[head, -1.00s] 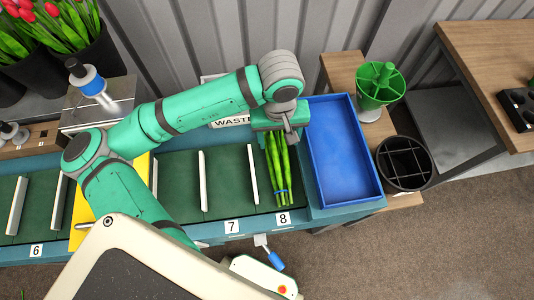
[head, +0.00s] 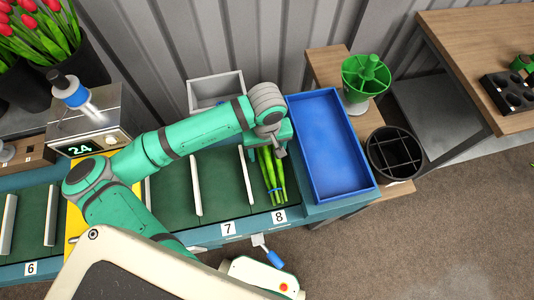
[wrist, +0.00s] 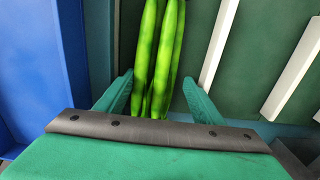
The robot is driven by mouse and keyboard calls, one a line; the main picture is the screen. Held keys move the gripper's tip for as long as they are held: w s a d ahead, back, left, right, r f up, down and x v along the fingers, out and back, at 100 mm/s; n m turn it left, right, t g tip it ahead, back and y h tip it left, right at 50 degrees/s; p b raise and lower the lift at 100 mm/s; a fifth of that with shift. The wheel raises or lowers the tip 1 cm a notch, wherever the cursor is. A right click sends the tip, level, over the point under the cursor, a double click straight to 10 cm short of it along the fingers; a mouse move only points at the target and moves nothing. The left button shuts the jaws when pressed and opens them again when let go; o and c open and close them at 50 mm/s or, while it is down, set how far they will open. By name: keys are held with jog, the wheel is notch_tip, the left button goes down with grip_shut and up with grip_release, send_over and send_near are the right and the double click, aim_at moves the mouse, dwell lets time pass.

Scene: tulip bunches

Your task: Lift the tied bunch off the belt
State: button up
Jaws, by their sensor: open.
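The bunch of green stems (head: 271,176) lies on the dark green belt (head: 221,185) in the slot marked 8. A small blue band shows near its lower end in the head view. My gripper (head: 274,148) is over the upper part of the bunch and hides that end. In the wrist view the two green fingers of my gripper (wrist: 157,98) stand apart, one on each side of the stems (wrist: 160,50). Gaps show between the fingers and the stems. The tie and flower heads are out of the wrist view.
A blue tray (head: 331,188) stands right beside the belt's end. White dividers (head: 246,174) cross the belt, one close left of the bunch. A grey bin (head: 215,86) is behind the arm. A black divided pot (head: 396,155) and a green holder (head: 366,75) stand right.

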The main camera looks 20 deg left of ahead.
jog(key=shift+f, duration=0.3)
jog(key=shift+c, duration=0.6)
jog(key=c, duration=1.1)
